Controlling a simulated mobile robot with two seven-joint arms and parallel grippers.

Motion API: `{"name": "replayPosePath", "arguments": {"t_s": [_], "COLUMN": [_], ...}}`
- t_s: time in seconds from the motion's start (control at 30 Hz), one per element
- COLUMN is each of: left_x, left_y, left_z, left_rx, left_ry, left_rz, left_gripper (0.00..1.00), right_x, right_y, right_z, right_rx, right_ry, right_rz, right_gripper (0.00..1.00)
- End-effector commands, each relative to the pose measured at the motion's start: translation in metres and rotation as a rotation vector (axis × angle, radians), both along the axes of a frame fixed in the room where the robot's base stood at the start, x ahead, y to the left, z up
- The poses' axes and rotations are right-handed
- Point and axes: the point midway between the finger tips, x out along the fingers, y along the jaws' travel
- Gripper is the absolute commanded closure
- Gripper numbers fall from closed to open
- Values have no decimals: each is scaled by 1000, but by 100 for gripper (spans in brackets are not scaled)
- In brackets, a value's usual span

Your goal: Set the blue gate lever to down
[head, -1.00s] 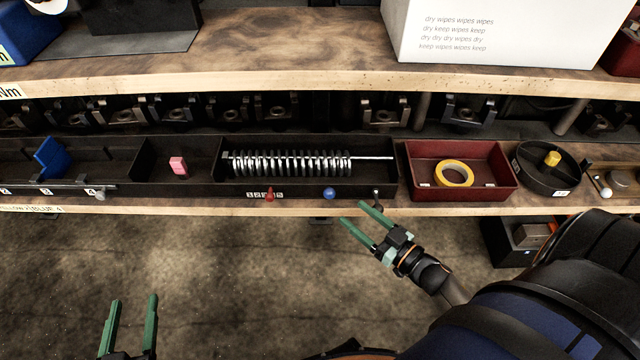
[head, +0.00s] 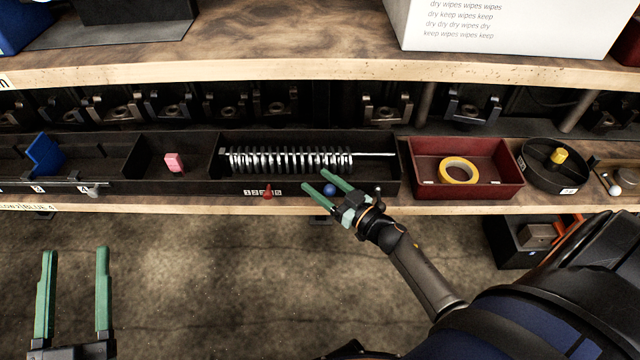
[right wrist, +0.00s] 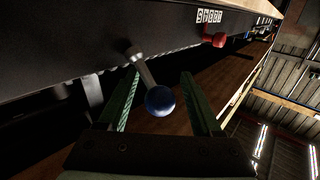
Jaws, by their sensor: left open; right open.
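The blue gate lever is a short metal rod with a blue ball knob (head: 330,189) on the front of the black tray (head: 300,197). In the right wrist view the blue knob (right wrist: 160,100) is at the near end of the metal rod, which slants down from the black panel. My right gripper (head: 324,182) is open, with its green fingers on either side of the knob. The right wrist view shows gaps between the knob and both fingers (right wrist: 168,85). My left gripper (head: 75,255) is open and empty, low at the left over the floor.
A red lever (head: 268,193) sits left of the blue one; a small dark knob (head: 377,189) is to its right. A metal spring (head: 290,160) lies in the tray. A red bin (head: 508,185) with a yellow ring (head: 459,171) stands to the right. The upper shelf edge (head: 250,92) runs above.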

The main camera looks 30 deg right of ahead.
Motion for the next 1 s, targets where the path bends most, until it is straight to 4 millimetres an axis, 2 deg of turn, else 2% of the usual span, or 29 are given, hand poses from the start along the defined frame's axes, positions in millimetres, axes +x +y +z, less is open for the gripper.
{"name": "replayPosePath", "arguments": {"t_s": [0.37, 0.9, 1.0], "left_x": [-2, -2, -2], "left_y": [0, 0, 0], "left_z": [7, 7, 7], "left_rx": [-1, -1, -1], "left_ry": [-28, -28, -27], "left_rz": [-4, -4, -4], "left_gripper": [40, 40, 40], "right_x": [4, 4, 4], "right_y": [1, 1, 1], "right_z": [0, 0, 0], "right_rx": [1, 1, 1], "right_ry": [1, 0, 0], "right_rz": [0, 0, 1], "right_gripper": [34, 94, 100]}}
